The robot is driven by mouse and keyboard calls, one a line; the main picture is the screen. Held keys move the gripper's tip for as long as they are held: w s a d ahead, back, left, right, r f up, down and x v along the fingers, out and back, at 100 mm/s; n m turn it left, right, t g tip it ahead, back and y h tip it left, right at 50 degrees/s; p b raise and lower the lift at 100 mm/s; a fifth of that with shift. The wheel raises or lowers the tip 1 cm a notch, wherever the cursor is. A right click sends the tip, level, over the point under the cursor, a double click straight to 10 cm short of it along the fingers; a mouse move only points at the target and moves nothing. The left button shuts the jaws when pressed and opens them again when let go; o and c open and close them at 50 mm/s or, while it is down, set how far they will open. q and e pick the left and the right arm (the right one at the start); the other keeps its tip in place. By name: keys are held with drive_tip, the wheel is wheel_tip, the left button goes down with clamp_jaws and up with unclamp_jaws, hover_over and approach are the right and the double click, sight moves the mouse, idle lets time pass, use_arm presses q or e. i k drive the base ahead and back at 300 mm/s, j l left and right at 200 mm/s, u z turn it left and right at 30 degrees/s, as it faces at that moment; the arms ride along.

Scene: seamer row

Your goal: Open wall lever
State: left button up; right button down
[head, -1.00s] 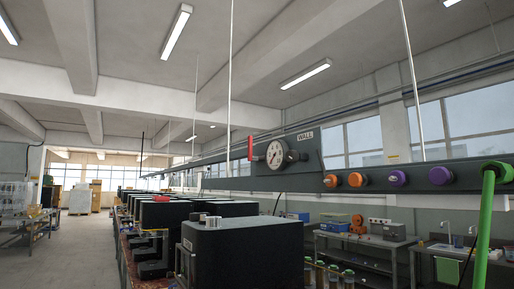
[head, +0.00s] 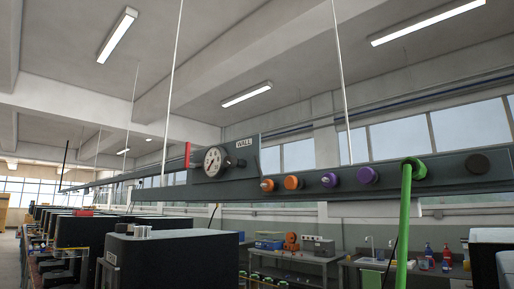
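The wall lever (head: 188,155) is a red handle standing upright at the left edge of a dark panel marked WALL (head: 245,143). A round white dial gauge (head: 214,161) sits on the panel just right of the lever. The panel is fixed to a long dark overhead rail (head: 300,190). Neither of my grippers shows in the head view.
Orange knobs (head: 292,183) and purple knobs (head: 367,175) line the rail right of the gauge. A green hose (head: 404,225) hangs from a green fitting. Black machines (head: 175,247) stand below at left. Benches (head: 300,256) stand behind.

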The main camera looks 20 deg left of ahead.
sight(187, 164)
drive_tip(key=j+z, duration=0.3)
drive_tip(key=k+j+z, duration=0.1)
drive_tip(key=j+z, duration=0.2)
drive_tip(key=j, duration=0.15)
drive_tip(key=k+j+z, duration=0.1)
drive_tip(key=j+z, duration=0.2)
drive_tip(key=k+j+z, duration=0.15)
drive_tip(key=j+z, duration=0.2)
drive_tip(key=k+j+z, duration=0.3)
drive_tip(key=i, duration=0.1)
